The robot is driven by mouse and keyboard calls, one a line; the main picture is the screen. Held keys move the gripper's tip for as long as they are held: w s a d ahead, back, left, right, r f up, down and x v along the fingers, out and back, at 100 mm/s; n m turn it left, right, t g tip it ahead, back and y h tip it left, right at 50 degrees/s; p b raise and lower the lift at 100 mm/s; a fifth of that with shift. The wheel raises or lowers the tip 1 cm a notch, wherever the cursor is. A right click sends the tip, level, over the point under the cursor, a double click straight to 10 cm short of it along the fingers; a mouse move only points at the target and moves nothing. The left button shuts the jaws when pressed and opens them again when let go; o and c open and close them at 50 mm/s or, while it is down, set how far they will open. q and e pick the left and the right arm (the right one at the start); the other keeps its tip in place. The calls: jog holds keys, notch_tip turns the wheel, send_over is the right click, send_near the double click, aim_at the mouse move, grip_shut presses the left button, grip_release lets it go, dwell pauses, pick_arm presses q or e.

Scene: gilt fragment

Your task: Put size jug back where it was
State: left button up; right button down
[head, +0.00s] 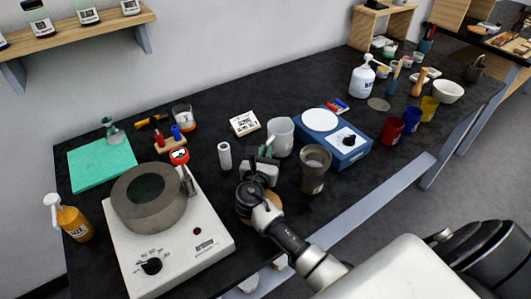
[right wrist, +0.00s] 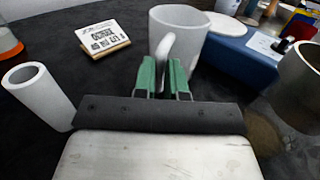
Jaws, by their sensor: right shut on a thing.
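The size jug (head: 281,136) is a pale grey-white jug with a side handle, upright at the middle of the dark bench in the head view. It also shows at the top of the right wrist view (right wrist: 182,38). My right gripper (head: 266,152) is shut on its handle, with the green fingertips (right wrist: 165,80) on either side of it in the wrist view. Whether the jug's base touches the bench cannot be told, as the gripper partly hides it. My left gripper is not in view.
A blue scale (head: 342,151) stands close right of the jug, and a dark grey pot (head: 315,168) in front. A white tube (head: 224,155) and a label card (head: 244,123) are to the left. A white wheel machine (head: 170,251) fills the left front. Some bench behind the jug is bare.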

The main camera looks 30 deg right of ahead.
jog(key=shift+f+b, duration=0.35)
jog(key=shift+f, duration=0.2)
jog(key=c, duration=1.1)
grip_release()
